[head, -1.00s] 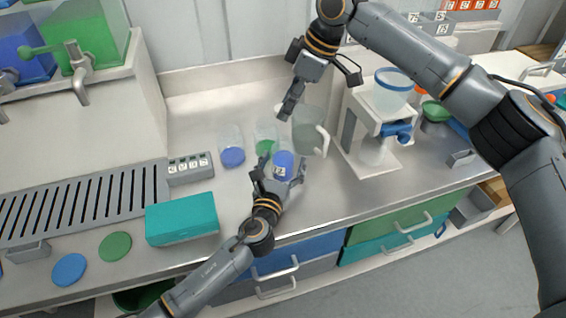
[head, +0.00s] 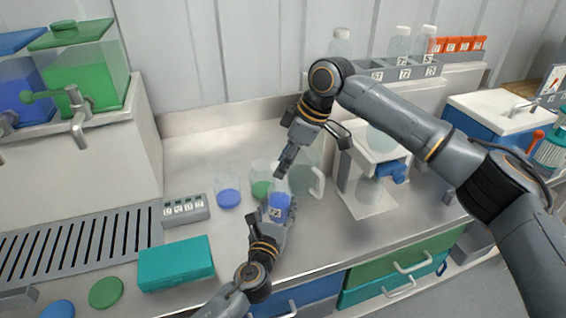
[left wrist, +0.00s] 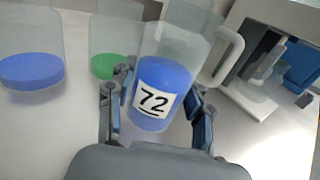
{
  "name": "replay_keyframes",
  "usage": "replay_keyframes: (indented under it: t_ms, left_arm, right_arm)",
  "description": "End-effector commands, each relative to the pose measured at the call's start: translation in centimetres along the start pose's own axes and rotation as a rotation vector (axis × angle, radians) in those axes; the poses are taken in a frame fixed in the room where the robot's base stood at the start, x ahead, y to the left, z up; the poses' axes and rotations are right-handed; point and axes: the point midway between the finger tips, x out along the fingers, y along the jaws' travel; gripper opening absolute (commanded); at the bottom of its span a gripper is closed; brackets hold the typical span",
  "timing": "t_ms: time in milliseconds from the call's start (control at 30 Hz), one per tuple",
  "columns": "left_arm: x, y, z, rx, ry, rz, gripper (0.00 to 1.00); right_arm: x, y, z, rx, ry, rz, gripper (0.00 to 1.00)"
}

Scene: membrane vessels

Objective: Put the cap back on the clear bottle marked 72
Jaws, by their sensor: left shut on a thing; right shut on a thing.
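My right gripper (head: 281,168) points down just above the bottle's top. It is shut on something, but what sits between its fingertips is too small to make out. I cannot see a separate cap for this bottle.
A clear jug (head: 304,174) stands close to the bottle's right. Vessels with green (head: 261,188) and blue (head: 228,198) contents stand to its left. A white stand (head: 368,197) is further right, a teal box (head: 176,263) front left. Counter behind the vessels is clear.

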Motion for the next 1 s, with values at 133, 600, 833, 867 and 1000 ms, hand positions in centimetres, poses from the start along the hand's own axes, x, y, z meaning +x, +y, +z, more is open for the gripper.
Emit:
replay_keyframes:
  t_ms: [133, 600, 833, 867, 1000]
  left_arm:
    - [0.0, 0.0, 0.0, 0.000, 0.000, 0.000, 0.00]
    - [0.0, 0.0, 0.0, 0.000, 0.000, 0.000, 0.00]
    - [0.0, 0.0, 0.0, 0.000, 0.000, 0.000, 0.00]
    - [0.0, 0.0, 0.0, 0.000, 0.000, 0.000, 0.00]
    - [0.0, 0.0, 0.0, 0.000, 0.000, 0.000, 0.00]
  right_arm:
    - [0.6, 0.0, 0.3, 0.000, 0.002, 0.002, 0.23]
    - [0.7, 0.0, 0.3, 0.000, 0.001, 0.001, 0.23]
    - [1.8, 0.0, 0.7, 0.000, 0.001, -0.001, 0.23]
    - [1.9, 0.0, 0.8, 0.000, 0.001, -0.001, 0.23]
    - [2.3, 0.0, 0.9, -0.001, 0.001, 0.001, 0.23]
